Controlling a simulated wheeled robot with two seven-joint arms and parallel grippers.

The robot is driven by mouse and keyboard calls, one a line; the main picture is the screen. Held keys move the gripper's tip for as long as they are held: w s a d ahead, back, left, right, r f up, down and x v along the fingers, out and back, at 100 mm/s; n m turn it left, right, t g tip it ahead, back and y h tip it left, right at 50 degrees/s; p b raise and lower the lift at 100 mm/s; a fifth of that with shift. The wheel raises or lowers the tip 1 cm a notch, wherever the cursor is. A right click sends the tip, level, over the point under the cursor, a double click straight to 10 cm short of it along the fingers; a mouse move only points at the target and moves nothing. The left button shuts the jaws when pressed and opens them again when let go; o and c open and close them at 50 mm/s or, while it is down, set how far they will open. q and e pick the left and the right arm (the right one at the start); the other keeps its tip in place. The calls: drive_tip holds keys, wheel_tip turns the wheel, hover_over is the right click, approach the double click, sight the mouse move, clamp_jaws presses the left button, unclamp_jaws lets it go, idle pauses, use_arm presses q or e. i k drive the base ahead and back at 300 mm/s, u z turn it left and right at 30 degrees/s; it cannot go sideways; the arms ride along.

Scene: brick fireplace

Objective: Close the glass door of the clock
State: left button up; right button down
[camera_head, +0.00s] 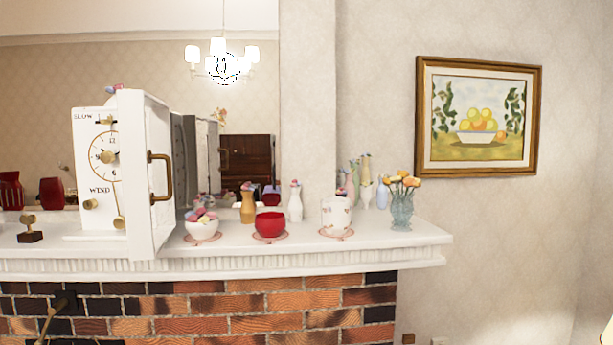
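The white clock (92,160) stands on the mantel at the left. Its face shows numerals, the words "SLOW" and "WIND", and brass knobs. Its door (147,110) is swung open toward me and is seen nearly edge-on, at the right side of the face. A brass handle (151,178) sits on the door's outer side, facing right. The door's glass pane cannot be made out at this angle, and the door hides the right part of the face. Neither of my grippers shows in the head view.
The white mantel (400,247) runs above the brick fireplace (250,310). Right of the door stand a white bowl (202,230), a red cup (270,226), a white cup (336,212) and a flower vase (401,213). A small brass-and-dark object (30,236) stands left of the clock.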

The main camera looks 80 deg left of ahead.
sight(144, 243)
drive_tip(key=i, duration=0.7)
drive_tip(key=u, duration=4.75)
drive_tip(key=i, duration=0.35)
drive_tip(key=z, duration=0.1)
